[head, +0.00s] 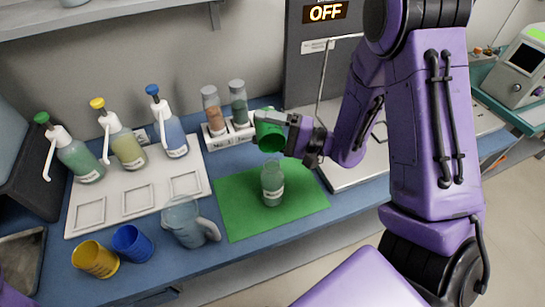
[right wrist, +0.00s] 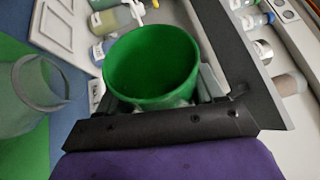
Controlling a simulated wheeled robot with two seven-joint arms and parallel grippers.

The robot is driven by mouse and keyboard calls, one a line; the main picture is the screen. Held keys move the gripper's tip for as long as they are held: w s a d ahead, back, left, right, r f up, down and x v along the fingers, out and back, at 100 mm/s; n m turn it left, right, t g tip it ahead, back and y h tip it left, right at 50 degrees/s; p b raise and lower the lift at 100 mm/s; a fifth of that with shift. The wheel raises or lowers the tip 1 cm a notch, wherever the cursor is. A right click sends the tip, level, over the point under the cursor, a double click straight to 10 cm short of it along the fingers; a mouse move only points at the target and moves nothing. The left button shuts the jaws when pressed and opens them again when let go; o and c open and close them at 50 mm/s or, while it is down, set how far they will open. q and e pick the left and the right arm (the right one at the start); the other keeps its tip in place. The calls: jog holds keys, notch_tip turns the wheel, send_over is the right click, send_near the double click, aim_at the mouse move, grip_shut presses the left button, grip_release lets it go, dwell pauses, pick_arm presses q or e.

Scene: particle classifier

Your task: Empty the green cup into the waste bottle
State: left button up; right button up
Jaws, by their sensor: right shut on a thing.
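The green cup (head: 269,131) is held in my right gripper (head: 290,130), above the far part of the green mat (head: 300,195). The cup is tilted, with its mouth toward the left. In the right wrist view the cup (right wrist: 152,68) sits between the fingers of the gripper (right wrist: 165,112), and its visible inside is plain green. A clear labelled bottle (head: 272,184), which looks like the waste bottle, stands upright on the mat just below the cup. It also shows at the left of the right wrist view (right wrist: 35,95). My left gripper is not in view.
A clear jug (head: 188,222) stands left of the mat, with a yellow cup (head: 95,259) and a blue cup (head: 132,243) nearby. Several pump bottles (head: 125,148) stand on a white tray (head: 80,225). A rack (head: 228,136) with two vials is behind the mat.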

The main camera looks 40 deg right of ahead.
jog(key=m, duration=0.1)
jog(key=w+f+m+g, duration=0.1)
jog(key=shift+d+f+m+h+p, duration=0.1)
jog(key=shift+f+m+h+p, duration=0.05)
jog(key=shift+m+h+p, duration=0.25)
jog(key=m+g+p, duration=0.1)
jog(key=m+p, duration=0.1)
jog(key=p, duration=0.4)
jog(key=m+g+h+p, duration=0.1)
jog(key=m+p, duration=0.2)
jog(key=p, duration=0.4)
jog(key=shift+w, duration=0.15)
jog(key=w+d+f+m+g, duration=0.1)
jog(key=w+f+m+g, duration=0.3)
jog(key=f+m, duration=0.1)
jog(key=shift+d+m+b, duration=0.3)
jog(key=shift+d+m, duration=0.1)
jog(key=shift+r+y, duration=0.1)
jog(key=shift+y, duration=0.2)
